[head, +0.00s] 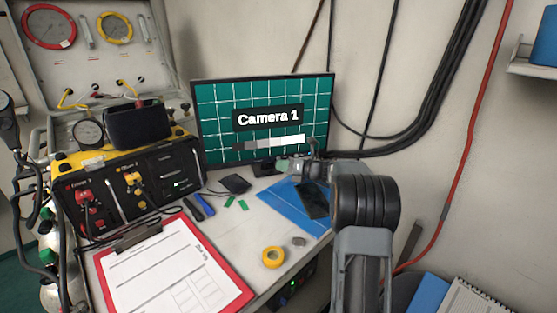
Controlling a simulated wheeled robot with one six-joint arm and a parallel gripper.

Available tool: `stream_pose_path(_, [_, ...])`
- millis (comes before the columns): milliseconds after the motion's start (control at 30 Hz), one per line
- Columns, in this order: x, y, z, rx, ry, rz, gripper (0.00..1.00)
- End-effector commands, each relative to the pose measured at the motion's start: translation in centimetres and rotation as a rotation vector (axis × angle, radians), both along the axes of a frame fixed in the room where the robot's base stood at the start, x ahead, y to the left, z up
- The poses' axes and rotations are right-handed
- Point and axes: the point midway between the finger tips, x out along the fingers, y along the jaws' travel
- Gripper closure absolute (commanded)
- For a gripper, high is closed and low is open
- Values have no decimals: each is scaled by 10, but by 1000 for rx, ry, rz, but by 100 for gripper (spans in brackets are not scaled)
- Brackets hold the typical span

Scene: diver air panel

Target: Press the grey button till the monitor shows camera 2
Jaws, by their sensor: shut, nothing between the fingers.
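The monitor (263,118) stands at the back of the desk and shows "Camera 1" on a teal grid with a grey-scale bar. My gripper (284,166) is small in the picture, shut and empty, in front of the monitor's lower right part. My arm partly covers the area to its right. I cannot tell whether my gripper touches anything.
A yellow-black air panel (130,180) stands at left. A red clipboard (249,291), a yellow tape roll (273,257), a grey lump (298,241) and a blue mat (285,208) with a black handheld (312,201) lie on the desk. Cables hang on the wall.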

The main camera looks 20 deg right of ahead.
Motion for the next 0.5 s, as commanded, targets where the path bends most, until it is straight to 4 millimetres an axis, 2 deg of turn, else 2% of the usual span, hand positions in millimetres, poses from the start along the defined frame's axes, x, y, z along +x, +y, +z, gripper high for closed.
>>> stream_pose_path(500, [8,-1,0,0,0,0,100])
